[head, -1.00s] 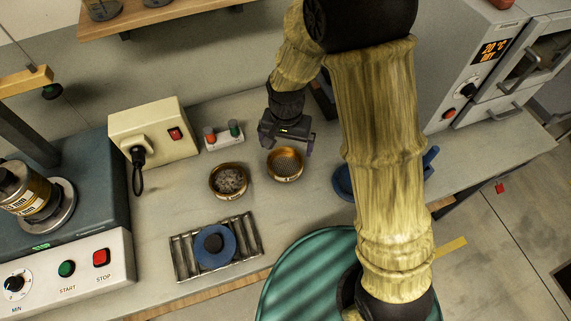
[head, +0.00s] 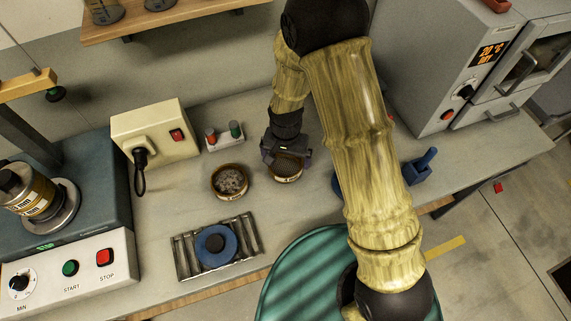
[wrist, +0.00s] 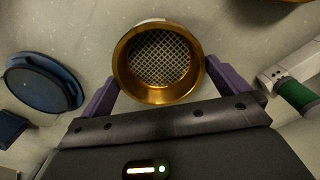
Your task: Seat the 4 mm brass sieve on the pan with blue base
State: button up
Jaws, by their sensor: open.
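A brass sieve (head: 287,176) with a wire mesh stands upright on the bench; it fills the top middle of the wrist view (wrist: 160,97). Its label is too small to read. My gripper (head: 284,156) is open over it, with one purple finger on each side of its near rim in the wrist view (wrist: 160,80). I cannot tell whether the fingers touch it. A second brass sieve (head: 229,194) holding gravel stands just left. A round blue piece with a dark centre (head: 214,258) sits on a slatted metal rack. I cannot tell whether it is the blue-based pan.
A round blue object (wrist: 42,88) lies to the sieve's other side, with a blue scoop-like piece (head: 420,167) beyond. A block with red and green knobs (head: 223,137) stands behind. A shaker machine (head: 75,265) is at left, an oven (head: 440,70) at right.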

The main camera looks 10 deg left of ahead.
aim_at(286, 164)
jog(key=shift+f, duration=1.05)
jog(key=c, duration=0.7)
jog(key=shift+r, duration=0.15)
jog(key=shift+c, duration=0.2)
notch_tip(286, 164, up, 10)
jog(key=b, duration=0.1)
